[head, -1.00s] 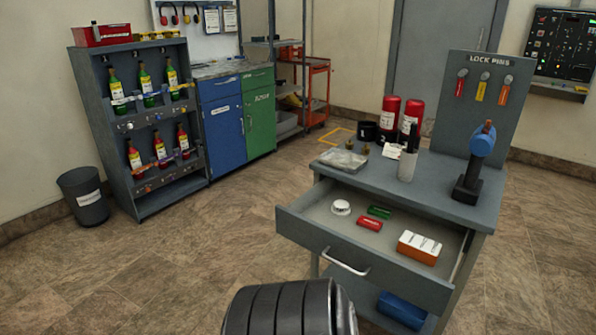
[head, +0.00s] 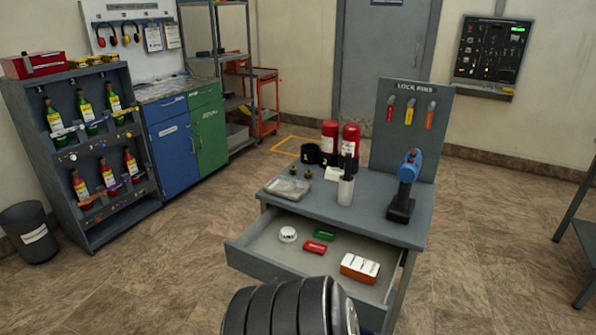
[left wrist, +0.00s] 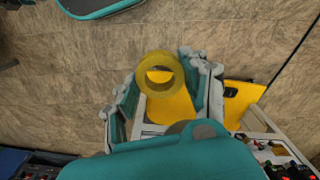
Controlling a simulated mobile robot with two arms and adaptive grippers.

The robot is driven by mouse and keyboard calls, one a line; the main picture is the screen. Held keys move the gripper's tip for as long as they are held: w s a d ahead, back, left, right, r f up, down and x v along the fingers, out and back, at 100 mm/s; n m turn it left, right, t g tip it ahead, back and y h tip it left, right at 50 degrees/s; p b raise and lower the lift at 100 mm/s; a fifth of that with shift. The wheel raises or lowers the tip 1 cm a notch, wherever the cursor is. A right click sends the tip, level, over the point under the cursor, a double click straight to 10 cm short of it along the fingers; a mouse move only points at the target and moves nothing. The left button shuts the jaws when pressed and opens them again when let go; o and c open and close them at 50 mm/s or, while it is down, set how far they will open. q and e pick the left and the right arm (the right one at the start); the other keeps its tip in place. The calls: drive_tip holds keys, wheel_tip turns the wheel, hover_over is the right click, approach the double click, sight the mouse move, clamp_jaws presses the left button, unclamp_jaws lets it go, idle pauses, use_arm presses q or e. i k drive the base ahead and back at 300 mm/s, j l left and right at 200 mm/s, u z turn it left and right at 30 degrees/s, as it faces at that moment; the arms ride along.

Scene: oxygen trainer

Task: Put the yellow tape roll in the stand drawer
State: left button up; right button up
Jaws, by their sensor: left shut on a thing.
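The yellow tape roll (left wrist: 160,57) is in the left wrist view, seen as a ring. My left gripper (left wrist: 165,84) is shut on it, with a finger on either side. The stand drawer (head: 259,262) is pulled open in the head view. It holds a white round item (head: 288,234), a green item (head: 323,234), a red item (head: 314,247) and an orange-and-white block (head: 360,267). My left gripper does not show in the head view, so its distance from the drawer cannot be told. My right gripper is in neither view.
The stand top (head: 320,218) carries a clear tray (head: 287,189), a grey cup (head: 345,190) and a blue-handled tool (head: 408,170) on a black base. A lock pin board (head: 398,150) rises behind. A bottle rack (head: 100,210) stands left. Floor between rack and stand is clear.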

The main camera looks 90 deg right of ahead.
sight(333, 281)
drive_tip(key=k+l+z, duration=0.25)
drive_tip(key=z, duration=0.2)
drive_tip(key=k+l+z, duration=0.15)
drive_tip(key=l+z, duration=0.25)
drive_tip(key=k+l+z, duration=0.15)
drive_tip(key=l+z, duration=0.3)
drive_tip(key=j, duration=0.1)
